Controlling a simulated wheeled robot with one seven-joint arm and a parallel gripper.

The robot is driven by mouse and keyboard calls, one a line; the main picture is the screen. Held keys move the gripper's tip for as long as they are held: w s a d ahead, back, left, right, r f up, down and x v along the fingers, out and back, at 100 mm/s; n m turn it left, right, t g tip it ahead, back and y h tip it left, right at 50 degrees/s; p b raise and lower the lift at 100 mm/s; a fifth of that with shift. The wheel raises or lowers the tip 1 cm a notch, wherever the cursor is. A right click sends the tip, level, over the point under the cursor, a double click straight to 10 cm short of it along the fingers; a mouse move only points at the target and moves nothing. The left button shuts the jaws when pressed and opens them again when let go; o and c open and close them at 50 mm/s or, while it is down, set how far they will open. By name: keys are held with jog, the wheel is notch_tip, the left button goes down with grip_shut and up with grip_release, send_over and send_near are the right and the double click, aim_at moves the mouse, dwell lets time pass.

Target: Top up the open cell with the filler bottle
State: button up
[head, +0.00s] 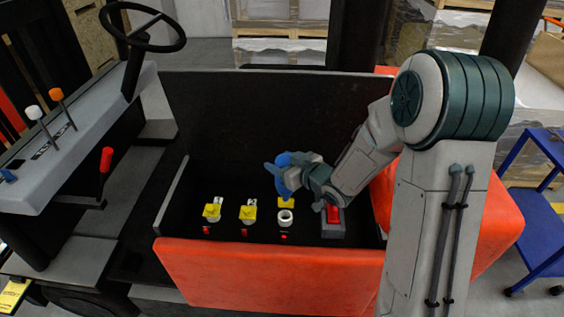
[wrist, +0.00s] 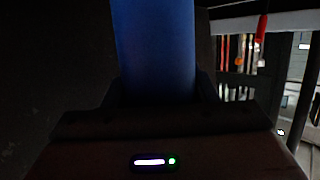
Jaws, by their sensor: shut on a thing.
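My gripper (head: 292,175) is shut on the blue filler bottle (head: 283,160), which also fills the upper middle of the wrist view (wrist: 155,50). The bottle is above the open cell (head: 285,217), a white ring-shaped opening in the black battery compartment. A yellow cap (head: 286,202) is right behind that opening. I cannot tell whether the bottle's tip touches the cell. Two other cells with yellow caps, the left one (head: 211,211) and the middle one (head: 248,213), stand in a row to the left. My gripper partly hides the bottle.
A grey block with a red top (head: 333,215) sits right of the open cell, below my wrist. The orange front wall (head: 270,275) and the raised black lid (head: 230,110) bound the compartment. A steering wheel (head: 142,28) and levers are at left, a blue cart (head: 545,190) at right.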

aim_at(282, 155)
jog(key=shift+f+b, duration=4.6)
jog(key=shift+f, duration=0.35)
jog(key=shift+r, duration=0.15)
notch_tip(282, 155, up, 15)
jog(key=p, duration=1.1)
jog(key=shift+p, duration=0.4)
jog(key=shift+f, duration=0.2)
